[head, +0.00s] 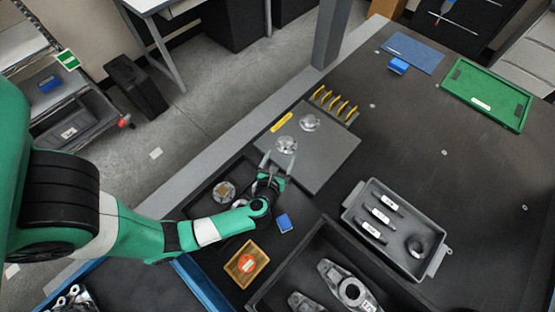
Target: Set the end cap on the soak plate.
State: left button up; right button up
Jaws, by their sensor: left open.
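The soak plate (335,160) appears to be the flat grey plate near the middle, with a yellow label at its upper left. Two round, flanged silver parts that look like end caps show over it: one farther back (310,122) and one nearer (286,145). My left gripper (279,160) is open over the plate's lower-left part, its fingertips just short of the nearer cap. I cannot tell whether the fingers touch it. Another round metal part (224,191) sits in the dark tray left of the gripper. My right gripper is not in view.
Yellow rack prongs (333,103) stand behind the plate. A grey tray (431,262) with labelled pins and a black ring lies to the right. A dark bin (283,268) with metal castings is in front.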

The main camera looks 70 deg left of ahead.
pick_arm(q)
jog(key=v, duration=0.3)
jog(key=shift+s+d+r, duration=0.15)
jog(key=shift+s+d, duration=0.05)
jog(key=shift+d, duration=0.05)
